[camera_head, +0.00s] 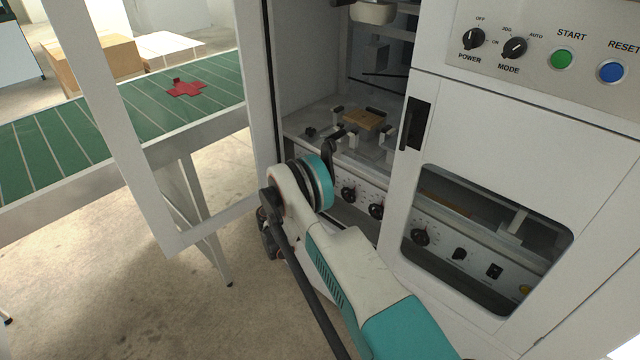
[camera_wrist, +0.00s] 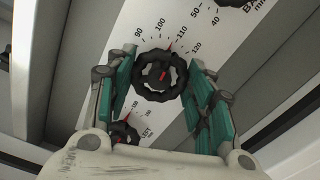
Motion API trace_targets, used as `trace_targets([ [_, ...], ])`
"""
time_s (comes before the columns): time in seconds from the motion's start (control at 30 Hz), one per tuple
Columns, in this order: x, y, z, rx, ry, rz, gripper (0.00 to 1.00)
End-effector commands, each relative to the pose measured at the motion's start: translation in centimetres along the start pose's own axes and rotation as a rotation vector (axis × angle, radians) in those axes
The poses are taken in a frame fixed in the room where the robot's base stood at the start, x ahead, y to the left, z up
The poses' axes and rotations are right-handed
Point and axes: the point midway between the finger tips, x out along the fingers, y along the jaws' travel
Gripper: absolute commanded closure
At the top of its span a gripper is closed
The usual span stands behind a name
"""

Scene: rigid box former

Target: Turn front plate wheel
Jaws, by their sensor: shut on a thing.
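In the wrist view a black handwheel (camera_wrist: 143,90) with a red pointer sits on a white dial panel. The wheel's own label is hidden. My gripper (camera_wrist: 159,78) has its teal fingers on either side of the wheel and is shut on it. In the head view my arm reaches into the open machine front, and the wrist hides the held wheel and most of the gripper.
More black knobs (camera_head: 348,194) line the panel to the right of my wrist in the head view. Another handwheel (camera_wrist: 122,133) is close below my left finger. The open door frame (camera_head: 176,243) is left of my arm; the closed windowed door (camera_head: 602,200) is right.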

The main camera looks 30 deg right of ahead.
Motion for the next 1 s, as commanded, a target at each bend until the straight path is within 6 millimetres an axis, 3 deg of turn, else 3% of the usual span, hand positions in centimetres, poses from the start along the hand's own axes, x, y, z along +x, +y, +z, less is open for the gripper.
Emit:
trace_targets([
  [0.3, 0.0, 0.01, 0.01, 0.1, 0.0, 0.0, 0.75],
  [0.77, 0.0, 0.02, 0.02, 0.114, 0.0, 0.0, 0.75],
  [0.8, 0.0, 0.02, 0.02, 0.113, 0.0, 0.0, 0.49],
  [0.87, -0.01, 0.02, 0.02, 0.113, 0.0, 0.0, 0.36],
  [0.9, -0.01, 0.02, 0.02, 0.113, 0.0, 0.0, 0.31],
  [1.0, -0.01, 0.01, 0.01, 0.113, 0.0, 0.0, 0.31],
])
